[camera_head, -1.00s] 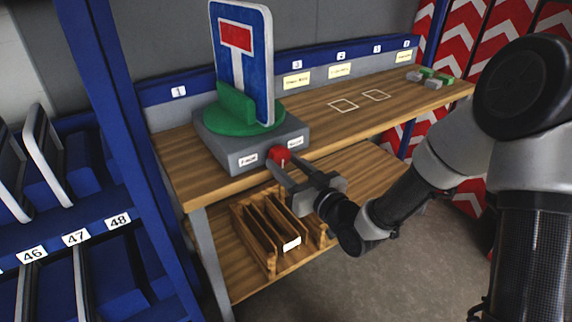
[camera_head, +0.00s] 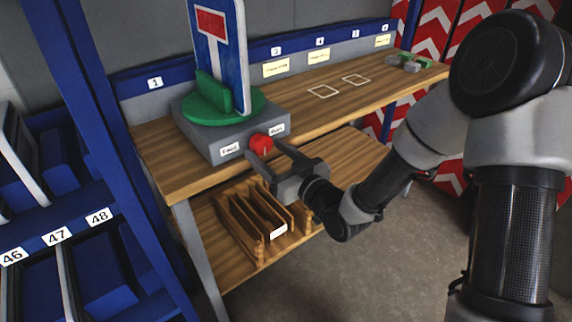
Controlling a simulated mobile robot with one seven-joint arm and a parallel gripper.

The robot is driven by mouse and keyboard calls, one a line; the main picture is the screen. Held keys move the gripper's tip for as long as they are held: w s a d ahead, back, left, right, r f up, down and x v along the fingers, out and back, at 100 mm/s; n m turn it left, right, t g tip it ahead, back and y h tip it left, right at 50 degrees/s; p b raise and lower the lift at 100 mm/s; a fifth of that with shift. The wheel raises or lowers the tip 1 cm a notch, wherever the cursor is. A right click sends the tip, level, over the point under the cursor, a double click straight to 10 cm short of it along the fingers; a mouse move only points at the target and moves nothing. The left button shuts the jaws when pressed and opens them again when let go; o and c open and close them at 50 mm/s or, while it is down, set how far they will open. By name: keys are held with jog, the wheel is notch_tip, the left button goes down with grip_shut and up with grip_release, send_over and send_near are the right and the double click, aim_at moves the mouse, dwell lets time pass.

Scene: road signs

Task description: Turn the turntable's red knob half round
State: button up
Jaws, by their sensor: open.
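The turntable has a grey base box (camera_head: 222,146) with a green round plate (camera_head: 240,112) on top. A blue road sign (camera_head: 232,70) with a white T and a red bar stands upright in a green holder (camera_head: 211,93) on the plate. The red knob (camera_head: 261,145) sticks out of the box's front face, between two white labels. My gripper (camera_head: 266,148) is open at the knob, with one finger on its left and the other on its right. Whether the fingers touch the knob I cannot tell.
A wooden rack (camera_head: 250,222) stands on the lower shelf. A blue rack (camera_head: 95,200) is at left.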

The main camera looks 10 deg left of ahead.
jog(key=p+v, duration=1.1)
jog(key=v, duration=0.6)
